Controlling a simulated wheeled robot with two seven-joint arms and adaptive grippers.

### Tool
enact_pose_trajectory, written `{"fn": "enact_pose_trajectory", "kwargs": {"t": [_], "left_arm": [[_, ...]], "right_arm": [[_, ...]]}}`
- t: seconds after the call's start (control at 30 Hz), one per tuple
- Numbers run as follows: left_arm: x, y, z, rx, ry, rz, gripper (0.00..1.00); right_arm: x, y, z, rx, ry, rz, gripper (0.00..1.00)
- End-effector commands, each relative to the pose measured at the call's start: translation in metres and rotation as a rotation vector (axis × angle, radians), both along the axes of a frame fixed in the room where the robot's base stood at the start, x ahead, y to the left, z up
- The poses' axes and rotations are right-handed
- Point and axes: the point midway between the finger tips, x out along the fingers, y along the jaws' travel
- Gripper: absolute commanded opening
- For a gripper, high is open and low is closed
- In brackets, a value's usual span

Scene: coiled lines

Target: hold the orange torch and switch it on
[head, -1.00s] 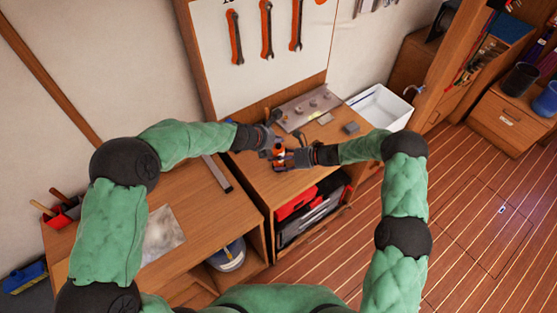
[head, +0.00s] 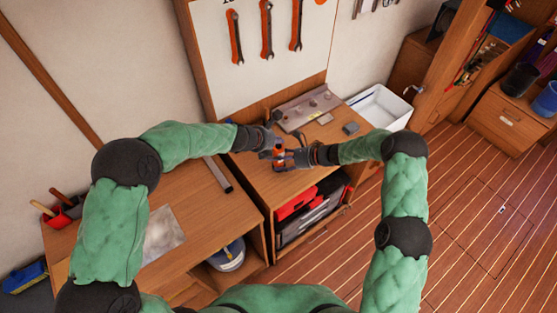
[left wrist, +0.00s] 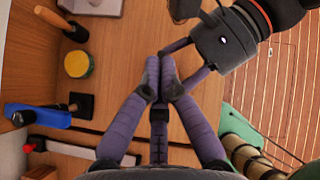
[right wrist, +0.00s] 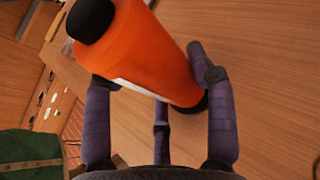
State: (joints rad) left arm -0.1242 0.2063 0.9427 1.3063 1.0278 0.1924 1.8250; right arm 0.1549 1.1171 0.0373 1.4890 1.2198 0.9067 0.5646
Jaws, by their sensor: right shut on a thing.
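The orange torch (head: 278,151) is held over the workbench, near the middle of the head view. In the right wrist view the torch (right wrist: 150,55) is a thick orange cylinder with black ends and a pale strip, tilted across the fingers. My right gripper (head: 285,157) is shut around its body. My left gripper (head: 273,132) is just above and beside the torch. In the left wrist view its fingertips (left wrist: 160,80) meet with nothing seen between them, close to the right gripper's dark housing (left wrist: 225,40). I cannot tell whether the left fingers touch the torch, or make out its switch.
A metal plate with knobs (head: 305,106) and a small grey block (head: 351,128) lie at the back of the bench. A white bin (head: 380,106) stands to the right. Wrenches (head: 266,30) hang on the board. A yellow-lidded jar (left wrist: 78,66) and mallet show in the left wrist view.

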Motion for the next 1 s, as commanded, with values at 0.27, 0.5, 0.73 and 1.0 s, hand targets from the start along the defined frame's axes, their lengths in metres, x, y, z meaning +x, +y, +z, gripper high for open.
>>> {"fn": "enact_pose_trajectory", "kwargs": {"t": [0.27,0.5,0.73,1.0], "left_arm": [[0.0005,0.0003,-0.0036,0.001,-0.002,0.0,0.0],[0.0003,0.0002,-0.0041,0.0,-0.001,0.0,0.0],[0.0001,0.0002,-0.0065,0.001,0.0,-0.001,0.0],[0.0001,0.0002,-0.0093,0.001,0.0,-0.001,0.0]], "right_arm": [[-0.0008,0.0002,-0.0011,-0.001,0.001,0.001,0.14],[-0.0008,0.0002,-0.0011,-0.001,0.001,0.001,0.14],[-0.0008,0.0002,-0.0011,-0.001,0.001,0.001,0.14],[-0.0007,0.0002,-0.0011,-0.001,0.001,0.001,0.14]]}}
